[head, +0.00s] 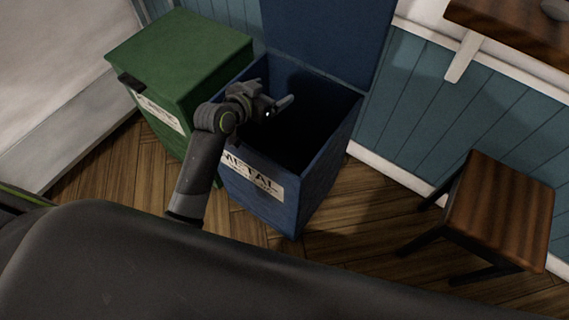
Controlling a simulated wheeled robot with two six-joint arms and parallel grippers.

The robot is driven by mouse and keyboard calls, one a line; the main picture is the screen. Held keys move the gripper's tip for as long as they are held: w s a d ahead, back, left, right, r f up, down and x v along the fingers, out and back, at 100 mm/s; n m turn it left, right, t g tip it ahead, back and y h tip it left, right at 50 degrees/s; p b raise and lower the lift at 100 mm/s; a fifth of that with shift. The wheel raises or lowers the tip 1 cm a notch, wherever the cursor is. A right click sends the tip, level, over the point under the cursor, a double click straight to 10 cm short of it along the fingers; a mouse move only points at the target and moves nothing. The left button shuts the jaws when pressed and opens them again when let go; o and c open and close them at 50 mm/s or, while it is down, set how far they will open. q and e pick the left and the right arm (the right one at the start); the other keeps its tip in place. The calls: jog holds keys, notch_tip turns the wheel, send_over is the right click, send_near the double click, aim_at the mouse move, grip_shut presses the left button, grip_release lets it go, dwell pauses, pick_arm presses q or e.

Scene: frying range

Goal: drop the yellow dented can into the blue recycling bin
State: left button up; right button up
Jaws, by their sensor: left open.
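The blue recycling bin (325,160) stands against the wall with its lid raised and a "METAL" label on its front. Its inside is dark and I cannot see what lies in it. My left gripper (280,108) is over the bin's opening, near the left side, with its jaws open and nothing visible between them. The yellow dented can is not visible in this view. My right gripper is not in view.
A green bin (185,50) with a closed lid stands directly left of the blue bin. A wooden stool (500,207) stands at the right, below a wooden shelf (520,30). Wooden floor (350,215) is clear between the blue bin and the stool.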

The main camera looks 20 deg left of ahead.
pick_arm(q)
jog(key=p+v, duration=0.2)
jog(key=v, duration=1.2)
jog(key=shift+s, duration=0.25)
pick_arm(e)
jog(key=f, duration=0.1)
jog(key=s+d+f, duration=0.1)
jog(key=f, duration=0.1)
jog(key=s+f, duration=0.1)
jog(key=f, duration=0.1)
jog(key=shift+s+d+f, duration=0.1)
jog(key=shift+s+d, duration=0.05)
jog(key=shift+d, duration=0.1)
